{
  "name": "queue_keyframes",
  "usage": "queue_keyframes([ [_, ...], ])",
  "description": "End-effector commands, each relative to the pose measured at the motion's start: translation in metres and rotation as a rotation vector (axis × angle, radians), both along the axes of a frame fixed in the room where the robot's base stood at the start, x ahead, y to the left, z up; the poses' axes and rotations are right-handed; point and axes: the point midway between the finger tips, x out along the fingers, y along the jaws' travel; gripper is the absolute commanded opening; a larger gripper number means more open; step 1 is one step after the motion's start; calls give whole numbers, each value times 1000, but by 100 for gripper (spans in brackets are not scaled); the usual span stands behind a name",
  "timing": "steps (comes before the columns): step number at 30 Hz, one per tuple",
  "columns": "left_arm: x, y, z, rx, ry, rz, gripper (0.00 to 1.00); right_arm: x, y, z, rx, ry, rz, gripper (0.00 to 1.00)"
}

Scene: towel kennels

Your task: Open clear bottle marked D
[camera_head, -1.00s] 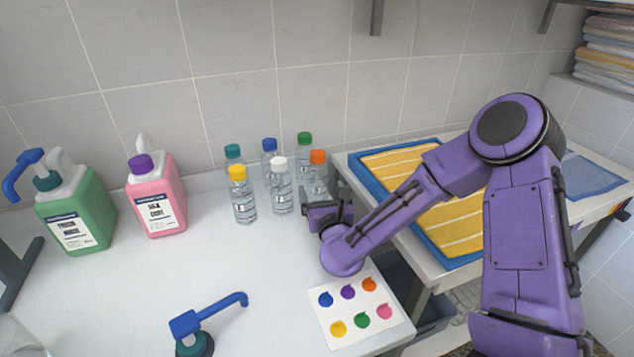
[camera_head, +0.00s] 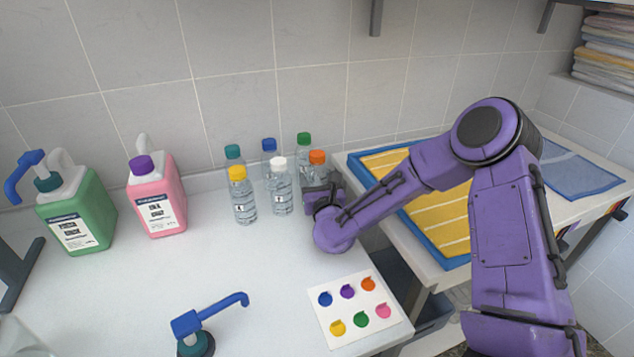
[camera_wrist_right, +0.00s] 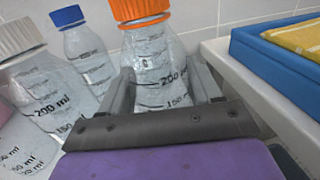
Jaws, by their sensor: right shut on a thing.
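Several clear bottles with coloured caps stand in a cluster at the back of the counter: yellow (camera_head: 243,198), white (camera_head: 281,190), teal (camera_head: 233,152), blue (camera_head: 269,145), green (camera_head: 304,141) and orange (camera_head: 317,158). I cannot read a letter D on any of them. My right gripper (camera_wrist_right: 164,95) is shut on the orange-capped bottle (camera_wrist_right: 155,60), with a finger on each side of its body, below the cap. The bottle stands upright with its cap on; the gripper partly hides its lower body.
The white-capped bottle (camera_wrist_right: 35,85) stands close left of the held one, the blue-capped bottle (camera_wrist_right: 90,55) behind. Green (camera_head: 75,222) and pink (camera_head: 157,200) jugs stand left. A colour-spot card (camera_head: 318,300) and a blue-handled pump (camera_head: 195,325) lie in front. The middle counter is clear.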

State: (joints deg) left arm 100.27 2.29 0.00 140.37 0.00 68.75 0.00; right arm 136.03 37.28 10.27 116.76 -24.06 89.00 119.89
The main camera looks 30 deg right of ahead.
Motion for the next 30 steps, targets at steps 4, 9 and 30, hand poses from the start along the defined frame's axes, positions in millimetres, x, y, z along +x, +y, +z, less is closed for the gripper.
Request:
queue_keyframes([
  [4, 0, 0, 5, 0, 0, 0, 43, 0, 0, 7, 2, -1, -1, 34],
  [9, 0, 0, 26, 0, 0, 0, 43, 0, -1, 37, 3, -2, -1, 34],
  [30, 0, 0, 129, 0, 0, 0, 43, -126, 44, 134, -6, 5, -2, 34],
])
